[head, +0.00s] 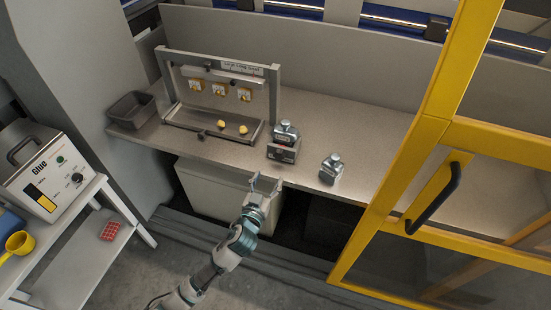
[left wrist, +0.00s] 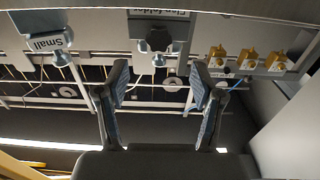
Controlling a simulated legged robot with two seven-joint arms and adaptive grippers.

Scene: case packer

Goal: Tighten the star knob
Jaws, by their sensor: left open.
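A dark, lobed knob, which looks like the star knob (left wrist: 158,40), shows in the left wrist view on the front of a metal block (left wrist: 158,20). In the head view that block seems to be the grey device (head: 284,142) at the bench's front edge; the knob is too small to make out there. My left gripper (head: 267,181) is open and empty, just in front of and below this device. In the left wrist view my open fingers (left wrist: 160,88) point towards the knob, apart from it. My right gripper is not in view.
A second metal device (head: 331,168) stands to the right on the bench (head: 365,150). A metal frame (head: 275,92) with yellow fittings (head: 219,89) stands left, beside a dark bin (head: 131,108). A yellow-framed door (head: 432,130) bounds the right. A glue unit (head: 48,175) sits far left.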

